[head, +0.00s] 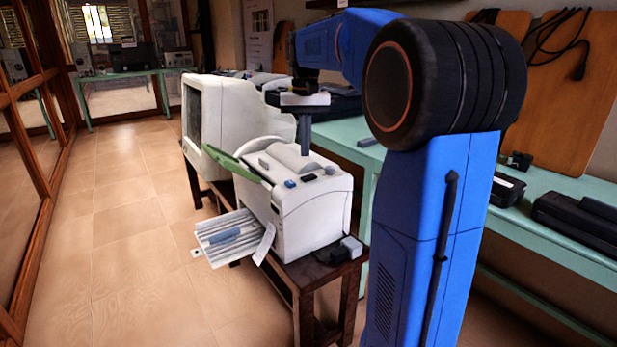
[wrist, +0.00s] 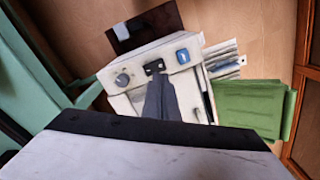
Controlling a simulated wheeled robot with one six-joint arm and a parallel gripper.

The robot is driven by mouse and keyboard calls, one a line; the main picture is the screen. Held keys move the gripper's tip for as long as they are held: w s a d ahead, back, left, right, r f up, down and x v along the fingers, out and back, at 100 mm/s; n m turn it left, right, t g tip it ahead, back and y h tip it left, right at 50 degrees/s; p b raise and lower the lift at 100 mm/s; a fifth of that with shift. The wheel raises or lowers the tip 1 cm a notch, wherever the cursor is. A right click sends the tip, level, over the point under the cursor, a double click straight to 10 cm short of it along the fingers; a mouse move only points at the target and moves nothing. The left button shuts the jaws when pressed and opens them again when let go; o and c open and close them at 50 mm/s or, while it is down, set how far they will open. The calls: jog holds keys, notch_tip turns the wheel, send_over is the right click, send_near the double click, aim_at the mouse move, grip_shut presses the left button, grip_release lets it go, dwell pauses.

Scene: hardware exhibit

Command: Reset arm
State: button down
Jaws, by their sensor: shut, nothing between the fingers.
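My blue arm (head: 340,40) reaches across the upper middle of the head view and bends downward at its far end. My gripper (head: 304,151) points down over the white printer (head: 315,215), its dark fingers shut with nothing held. In the wrist view the shut fingers (wrist: 160,95) show as a dark grey wedge in front of the printer (wrist: 195,78). I cannot tell the exact gap between the fingertips and the printer.
The printer and an old white monitor (head: 225,110) stand on a dark wooden table (head: 300,275). A green flap (head: 240,168) and a striped paper tray (head: 215,240) stick out left. A teal bench (head: 560,240) with black devices runs along the right. The tiled floor (head: 130,220) at left is clear.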

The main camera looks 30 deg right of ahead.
dwell(0.4)
jog(key=s+a+f+n+t, duration=0.1)
jog(key=s+a+f, duration=0.2)
jog(key=s+a, duration=0.35)
jog(key=s+a+f+n+t, duration=0.15)
jog(key=s+a, duration=0.25)
jog(key=s, duration=0.6)
jog(key=s+a+f+n+t, duration=0.2)
jog(key=s+a+f, duration=0.3)
jog(key=s+f, duration=0.8)
jog(key=shift+s+a+n, duration=0.15)
jog(key=shift+s+n, duration=0.2)
jog(key=shift+n, duration=0.2)
jog(key=w+d+r+m+g, duration=0.1)
jog(key=w+d+r+m, duration=0.5)
jog(key=w+r, duration=0.2)
jog(key=w+d+r+m+g, duration=0.2)
jog(key=w+d+r+m, duration=0.3)
jog(key=w+r, duration=0.3)
jog(key=w+d+r+m+g, duration=0.1)
jog(key=w+d+r+m, duration=0.5)
jog(key=w, duration=0.8)
notch_tip(320, 180, up, 3)
jog(key=shift+d+f+m, duration=0.1)
jog(key=shift+d+m, duration=0.2)
jog(key=shift+d, duration=0.3)
